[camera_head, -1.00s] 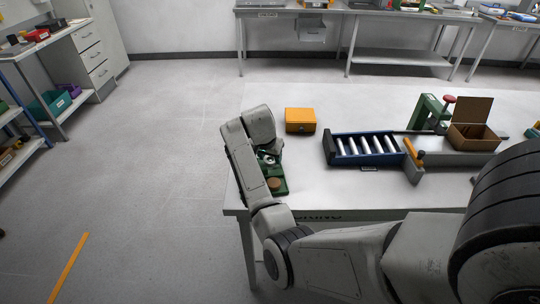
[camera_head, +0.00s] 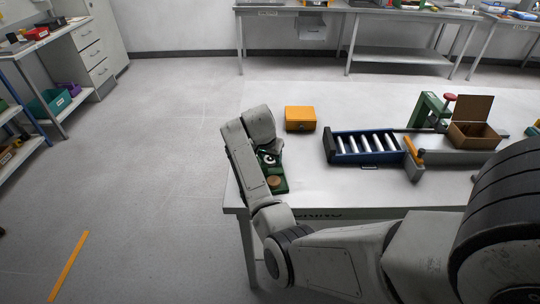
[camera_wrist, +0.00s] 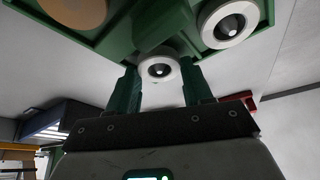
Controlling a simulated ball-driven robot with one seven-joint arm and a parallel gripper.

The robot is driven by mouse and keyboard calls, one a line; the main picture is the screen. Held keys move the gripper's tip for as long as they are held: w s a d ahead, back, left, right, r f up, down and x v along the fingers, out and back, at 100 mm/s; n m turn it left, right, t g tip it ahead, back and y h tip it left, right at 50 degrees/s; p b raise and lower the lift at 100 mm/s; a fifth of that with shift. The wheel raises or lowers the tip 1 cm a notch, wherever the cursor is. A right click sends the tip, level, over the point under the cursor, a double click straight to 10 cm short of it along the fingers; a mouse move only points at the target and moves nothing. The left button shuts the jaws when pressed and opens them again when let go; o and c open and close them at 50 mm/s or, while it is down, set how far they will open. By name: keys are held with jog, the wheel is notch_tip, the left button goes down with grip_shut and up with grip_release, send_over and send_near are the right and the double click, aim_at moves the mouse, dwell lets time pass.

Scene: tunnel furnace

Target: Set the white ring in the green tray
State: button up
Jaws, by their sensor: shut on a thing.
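The green tray (camera_head: 281,188) lies at the near left corner of the table, partly hidden by my arm. It holds a tan disc (camera_head: 274,181) and a white ring with a dark centre (camera_head: 269,160). In the wrist view, the green tray (camera_wrist: 150,22) fills the top, with the tan disc (camera_wrist: 75,10) at left and one white ring (camera_wrist: 228,22) at right. My gripper (camera_wrist: 160,76) is shut on a second white ring (camera_wrist: 158,60) between its green fingers, close to the tray. I cannot tell whether this ring touches the tray. My arm hides the fingers in the head view.
An orange box (camera_head: 300,119) stands behind the tray. A blue roller conveyor (camera_head: 366,147) and an open brown box (camera_head: 473,134) stand to the right. The white table (camera_head: 300,165) is bare between the tray and the conveyor. Open floor lies left of the table.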

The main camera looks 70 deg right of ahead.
jog(key=o, duration=1.1)
jog(key=shift+c, duration=1.2)
jog(key=shift+o, duration=0.6)
jog(key=shift+r+p, duration=0.35)
jog(key=o, duration=0.5)
jog(key=shift+r, duration=0.3)
jog(key=shift+c, duration=0.2)
jog(key=shift+r+p, duration=2.95)
